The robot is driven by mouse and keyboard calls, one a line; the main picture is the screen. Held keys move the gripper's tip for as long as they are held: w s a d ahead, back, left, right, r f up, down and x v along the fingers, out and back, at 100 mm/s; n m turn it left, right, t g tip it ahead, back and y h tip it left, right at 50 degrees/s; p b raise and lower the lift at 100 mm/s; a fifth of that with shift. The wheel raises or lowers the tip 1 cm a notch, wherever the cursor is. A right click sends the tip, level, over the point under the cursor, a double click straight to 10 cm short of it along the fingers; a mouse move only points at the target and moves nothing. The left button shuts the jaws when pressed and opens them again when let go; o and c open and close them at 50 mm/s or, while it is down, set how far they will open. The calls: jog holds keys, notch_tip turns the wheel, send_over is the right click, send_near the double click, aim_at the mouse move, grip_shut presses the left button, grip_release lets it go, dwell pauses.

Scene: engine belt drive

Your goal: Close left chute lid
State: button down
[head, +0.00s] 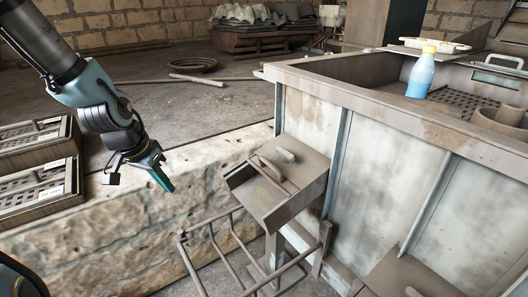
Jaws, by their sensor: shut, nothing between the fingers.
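The left chute (262,202) juts from the front of the pale, weathered metal bin, near the bin's left corner. Its lid (308,162), a grey-brown plate with a rounded handle (285,155), sits at the bin side of the chute. The front part of the chute looks uncovered, with a thin bar across it; the lid's exact angle is hard to tell. My gripper (162,180) is shut and empty, with teal fingertips pointing down and right. It hangs in the air left of the chute, apart from it.
A metal rail frame (232,250) stands below the chute. A stone block wall (130,235) runs below and behind my gripper. Slatted crates (38,165) are at the left. A second chute (415,280) is partly cut off at lower right. A blue bottle (421,75) stands on the bin.

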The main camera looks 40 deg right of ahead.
jog(key=s+d+r+m+g+h, duration=0.1)
jog(key=s+d+r+m+h, duration=0.25)
jog(key=d, duration=0.65)
jog(key=s+d+r+m+g+h, duration=0.1)
jog(key=s+d+r+m+h, duration=0.2)
jog(key=d, duration=0.7)
jog(key=shift+y, duration=0.25)
jog(key=x, duration=0.3)
jog(key=p+x, duration=0.1)
jog(key=x, duration=0.2)
jog(key=p+x, duration=0.1)
jog(key=x, duration=0.2)
jog(key=shift+w+d, duration=0.15)
jog(key=shift+w, duration=0.2)
